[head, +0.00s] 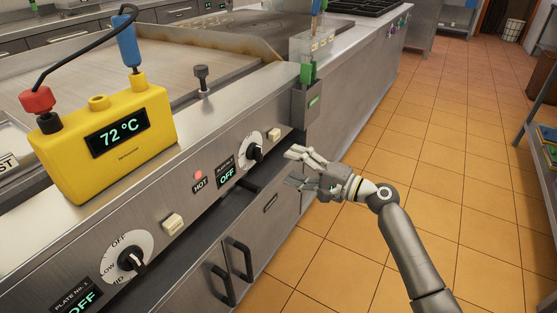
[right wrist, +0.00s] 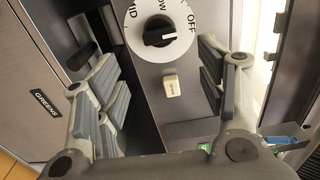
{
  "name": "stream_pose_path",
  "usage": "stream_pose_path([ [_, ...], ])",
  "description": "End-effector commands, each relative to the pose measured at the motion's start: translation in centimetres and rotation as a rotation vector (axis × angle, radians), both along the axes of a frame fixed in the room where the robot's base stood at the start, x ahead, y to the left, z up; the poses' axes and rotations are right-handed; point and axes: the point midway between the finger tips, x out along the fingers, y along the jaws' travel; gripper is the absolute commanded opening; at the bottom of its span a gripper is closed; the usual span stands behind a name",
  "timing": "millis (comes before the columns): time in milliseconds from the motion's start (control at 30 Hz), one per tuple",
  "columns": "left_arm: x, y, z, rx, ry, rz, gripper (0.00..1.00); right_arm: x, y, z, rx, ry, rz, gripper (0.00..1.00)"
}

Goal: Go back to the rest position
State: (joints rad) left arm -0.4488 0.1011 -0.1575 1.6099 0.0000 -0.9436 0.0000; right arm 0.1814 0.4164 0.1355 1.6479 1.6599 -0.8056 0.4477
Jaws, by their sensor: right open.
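My right gripper (head: 292,168) is open and empty in the head view, in front of the grill's front panel near the right-hand control knob (head: 253,150). In the right wrist view its padded fingers (right wrist: 165,95) stand wide apart, with a black knob (right wrist: 159,32) on a white dial and a cream button (right wrist: 171,86) showing between them. The fingers look apart from the knob. My left gripper is not in the head view.
A yellow thermometer unit (head: 107,141) reading 72 °C sits on the grill's front ledge. A left-hand knob (head: 131,259) is on the panel. Cabinet handles (head: 242,260) stick out below. A holder with green-handled tools (head: 306,98) hangs at the grill's corner. The tiled floor (head: 440,150) at right is clear.

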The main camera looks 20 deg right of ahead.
Motion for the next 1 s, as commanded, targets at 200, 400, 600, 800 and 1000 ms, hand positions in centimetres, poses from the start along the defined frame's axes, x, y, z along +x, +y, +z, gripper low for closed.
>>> stream_pose_path([
  [200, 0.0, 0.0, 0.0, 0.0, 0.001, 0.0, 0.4, -1.5, -1.2, 0.0, 0.0, 0.0, 0.001, 0.64],
  [400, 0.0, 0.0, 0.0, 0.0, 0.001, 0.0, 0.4, -1.6, -1.3, 0.0, -0.001, -0.001, 0.001, 0.64],
  [600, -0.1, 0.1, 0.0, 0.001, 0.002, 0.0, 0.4, -1.6, -1.3, 0.0, 0.0, 0.0, 0.001, 0.64],
  [800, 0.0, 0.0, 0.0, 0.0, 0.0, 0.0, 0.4, -1.8, -1.0, -1.0, -0.021, 0.012, 0.0, 0.64],
  [1000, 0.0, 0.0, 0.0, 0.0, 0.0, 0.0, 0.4, -3.9, 1.1, -10.4, -0.242, 0.116, 0.011, 0.64],
])
